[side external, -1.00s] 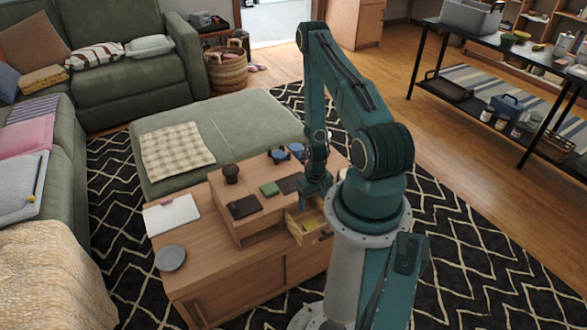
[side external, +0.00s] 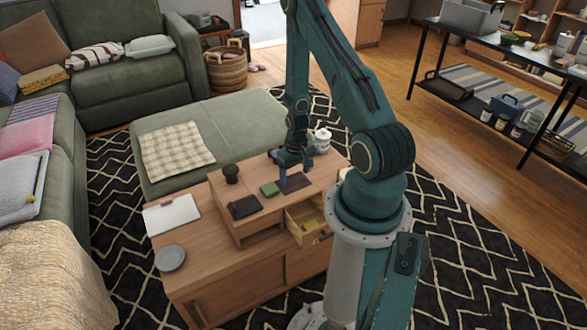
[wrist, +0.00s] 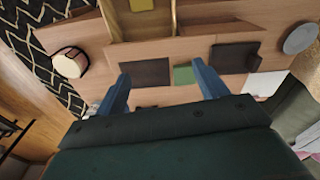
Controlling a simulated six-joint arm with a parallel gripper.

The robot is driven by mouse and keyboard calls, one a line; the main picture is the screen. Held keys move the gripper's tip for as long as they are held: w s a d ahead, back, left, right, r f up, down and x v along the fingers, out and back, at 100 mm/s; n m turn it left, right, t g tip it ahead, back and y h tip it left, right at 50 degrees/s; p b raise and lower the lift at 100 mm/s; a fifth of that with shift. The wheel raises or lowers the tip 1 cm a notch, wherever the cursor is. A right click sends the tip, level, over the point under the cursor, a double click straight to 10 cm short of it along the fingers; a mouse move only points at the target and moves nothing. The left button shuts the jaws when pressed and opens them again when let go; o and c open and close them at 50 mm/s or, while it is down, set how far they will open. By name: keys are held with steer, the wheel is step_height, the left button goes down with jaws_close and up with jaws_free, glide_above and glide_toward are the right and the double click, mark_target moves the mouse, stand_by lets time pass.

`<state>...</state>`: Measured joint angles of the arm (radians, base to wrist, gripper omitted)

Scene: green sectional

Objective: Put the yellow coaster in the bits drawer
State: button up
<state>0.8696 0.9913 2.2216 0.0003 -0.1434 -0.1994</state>
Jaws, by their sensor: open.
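The yellow coaster (wrist: 141,5) lies inside the open drawer at the top edge of the wrist view, partly cut off. In the side external view a yellow patch (side external: 312,226) shows inside the same drawer (side external: 296,229), which is pulled out from the small riser on the cabinet. I cannot read a label on the drawer. My gripper (side external: 293,174) is open and empty above the riser top, behind the drawer and apart from the coaster. In the wrist view its two blue fingers (wrist: 162,78) stand wide apart over a dark mat and a green square.
A white lidded jar (side external: 322,140) stands behind. White paper (side external: 171,214) and a grey plate (side external: 171,258) lie on the lower cabinet top.

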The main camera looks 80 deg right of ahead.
steer(key=w+a+r+n+t, duration=0.1)
steer(key=w+a+r, duration=0.25)
steer(key=r, duration=0.55)
steer(key=w+a+r+n, duration=0.1)
steer(key=w+a+r, duration=0.25)
steer(key=r, duration=0.55)
steer(key=w+a+r+n+t, duration=0.15)
steer(key=a+r, duration=0.25)
steer(key=r, duration=0.5)
steer(key=s+a+r+n+t, duration=0.2)
steer(key=s+a+r+n, duration=0.2)
steer(key=s+a+r, duration=0.9)
step_height(320, 180, up, 2)
steer(key=shift+a+r+y, duration=0.1)
steer(key=shift+a+y, duration=0.2)
steer(key=shift+a, duration=0.85)
